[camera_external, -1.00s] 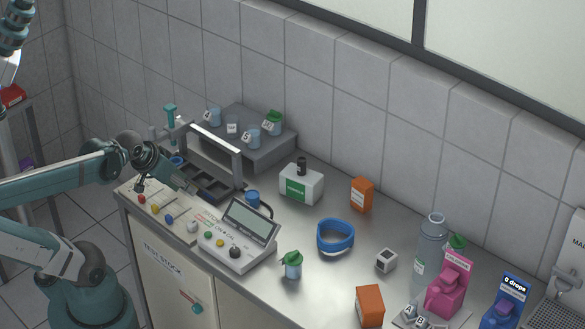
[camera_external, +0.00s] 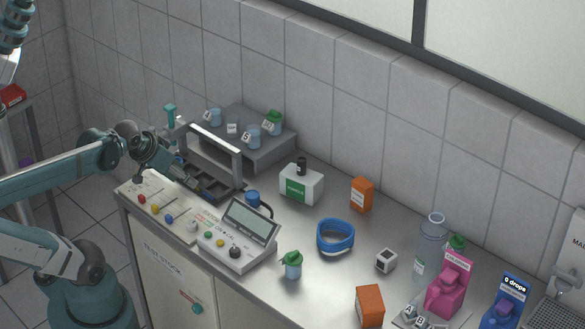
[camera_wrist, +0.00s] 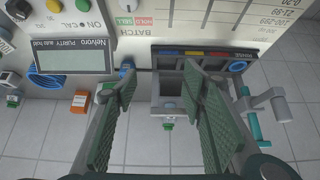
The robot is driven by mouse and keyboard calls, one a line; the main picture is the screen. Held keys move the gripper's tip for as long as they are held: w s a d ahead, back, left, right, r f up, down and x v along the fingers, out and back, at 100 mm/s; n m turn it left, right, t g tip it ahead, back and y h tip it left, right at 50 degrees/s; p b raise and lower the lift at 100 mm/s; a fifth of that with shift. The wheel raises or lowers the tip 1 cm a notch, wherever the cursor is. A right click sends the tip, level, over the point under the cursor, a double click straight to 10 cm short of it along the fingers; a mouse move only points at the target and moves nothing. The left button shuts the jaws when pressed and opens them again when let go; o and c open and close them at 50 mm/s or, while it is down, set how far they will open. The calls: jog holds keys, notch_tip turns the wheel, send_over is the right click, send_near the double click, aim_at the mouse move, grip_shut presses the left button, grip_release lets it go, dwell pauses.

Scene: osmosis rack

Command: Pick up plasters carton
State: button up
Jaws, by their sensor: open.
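My gripper (camera_wrist: 160,88) is open and empty, its two green ribbed fingers wide apart. In the external view my gripper (camera_external: 180,174) is at the left end of the bench, over the dark divided rack. No carton has a label I can read as plasters. A white carton with a green label (camera_external: 293,187) stands mid-bench with a small dark bottle on top. One orange carton (camera_external: 361,196) stands to its right, near the wall. Another orange carton (camera_external: 369,308) stands at the front. An orange carton (camera_wrist: 80,101) also shows left of my fingers in the wrist view.
A grey raised block (camera_external: 274,151) holds small jars. A clear bottle (camera_external: 430,240) and pink bottle (camera_external: 452,285) stand at right.

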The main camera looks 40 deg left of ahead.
jog(key=w+d+r+n+g+h+p, duration=0.2)
jog(key=w+d+r+n+p, duration=0.4)
jog(key=w+r, duration=0.55)
jog(key=n+g+h+p, duration=0.2)
jog(key=n+g+p, duration=0.4)
jog(key=n+p, duration=0.55)
send_over(361, 181)
jog(key=shift+m, duration=0.45)
notch_tip(361, 181, down, 11)
jog(key=shift+a+r+p, duration=0.1)
jog(key=shift+p, duration=0.3)
notch_tip(361, 181, down, 6)
jog(key=shift+f, duration=0.55)
jog(key=shift+h, duration=0.3)
